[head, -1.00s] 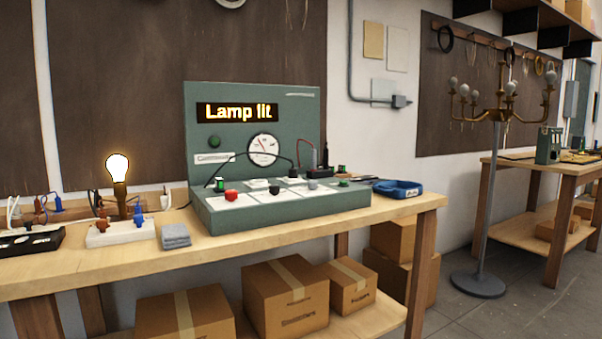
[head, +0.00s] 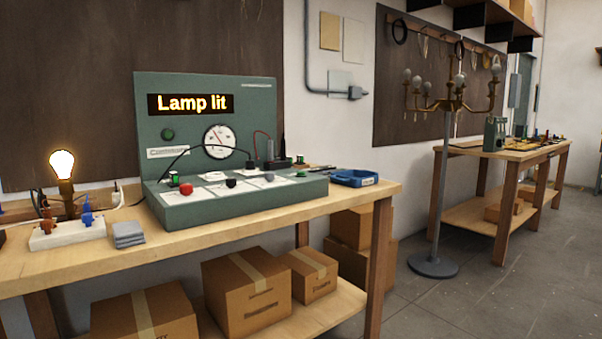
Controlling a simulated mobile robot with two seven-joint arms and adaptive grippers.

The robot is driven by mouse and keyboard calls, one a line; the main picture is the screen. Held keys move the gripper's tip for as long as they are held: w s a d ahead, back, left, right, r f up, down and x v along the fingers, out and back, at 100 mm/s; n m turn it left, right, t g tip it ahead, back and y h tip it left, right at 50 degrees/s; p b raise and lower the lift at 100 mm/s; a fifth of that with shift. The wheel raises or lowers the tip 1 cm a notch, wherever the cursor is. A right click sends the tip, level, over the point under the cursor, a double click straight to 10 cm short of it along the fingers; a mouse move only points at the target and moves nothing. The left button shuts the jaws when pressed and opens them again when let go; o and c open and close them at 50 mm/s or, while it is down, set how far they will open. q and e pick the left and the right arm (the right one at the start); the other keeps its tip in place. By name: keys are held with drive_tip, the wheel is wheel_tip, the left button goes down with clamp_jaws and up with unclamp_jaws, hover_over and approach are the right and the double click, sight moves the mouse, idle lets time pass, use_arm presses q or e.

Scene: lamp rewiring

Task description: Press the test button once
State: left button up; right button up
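The green test panel (head: 250,200) stands on the wooden bench, and its lit display (head: 190,104) reads "Lamp lit". Its sloping base carries a red knob or button (head: 186,188), a black one (head: 231,183) and a grey one (head: 269,177). A green round button or light (head: 168,134) sits on the upright face, left of the dial gauge (head: 219,141). I cannot read which of these is the test button. A glowing bulb (head: 62,165) stands upright in a brass holder at the bench's left. Neither of my grippers is in view.
Cardboard boxes (head: 245,292) sit below. A candelabra stand (head: 440,190) and second bench (head: 500,155) are at right, with clear floor (head: 470,300) in front.

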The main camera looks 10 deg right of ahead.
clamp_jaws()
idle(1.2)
